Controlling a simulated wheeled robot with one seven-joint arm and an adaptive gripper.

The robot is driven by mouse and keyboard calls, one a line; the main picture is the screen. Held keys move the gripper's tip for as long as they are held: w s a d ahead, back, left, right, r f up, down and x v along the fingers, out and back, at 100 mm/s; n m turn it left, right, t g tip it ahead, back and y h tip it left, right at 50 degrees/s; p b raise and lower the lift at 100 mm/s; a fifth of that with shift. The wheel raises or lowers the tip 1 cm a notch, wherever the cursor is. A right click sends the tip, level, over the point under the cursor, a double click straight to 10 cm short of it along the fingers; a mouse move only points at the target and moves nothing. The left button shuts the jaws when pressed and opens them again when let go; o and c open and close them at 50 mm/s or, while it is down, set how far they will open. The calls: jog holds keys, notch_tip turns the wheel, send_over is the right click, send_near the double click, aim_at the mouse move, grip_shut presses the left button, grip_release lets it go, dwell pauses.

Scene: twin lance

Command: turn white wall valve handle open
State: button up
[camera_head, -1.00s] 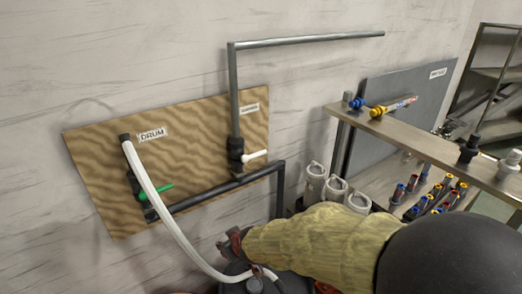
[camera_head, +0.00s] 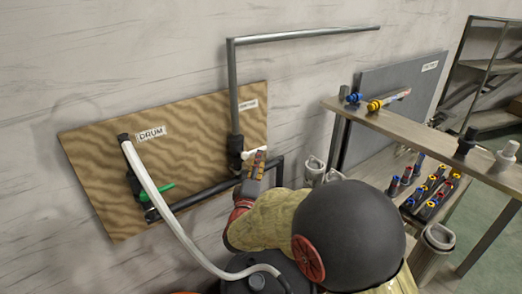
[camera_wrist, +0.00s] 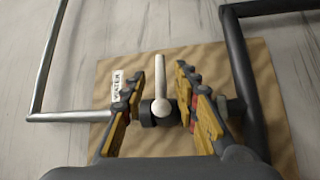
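The white valve handle (camera_head: 250,153) sits on the dark valve body (camera_head: 234,148) on the wooden wall board, under the vertical grey pipe. My gripper (camera_head: 257,165) is right at the handle in the head view and partly hides it. In the wrist view, the white handle (camera_wrist: 160,85) stands between the two yellow-padded fingers of my gripper (camera_wrist: 160,103). The fingers are open, with a gap on each side of the handle. The dark valve body (camera_wrist: 147,112) shows behind the handle's round end.
A second valve with a green handle (camera_head: 155,192) and a white hose (camera_head: 165,210) are on the board's left side, labelled DRUM. A dark pipe (camera_head: 200,196) runs below the white handle. A shelf (camera_head: 430,125) with coloured fittings stands to the right.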

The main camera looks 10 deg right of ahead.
jog(key=x, duration=0.6)
jog(key=shift+w+d, duration=0.15)
jog(key=shift+w, duration=0.15)
jog(key=shift+c, duration=0.8)
grip_shut()
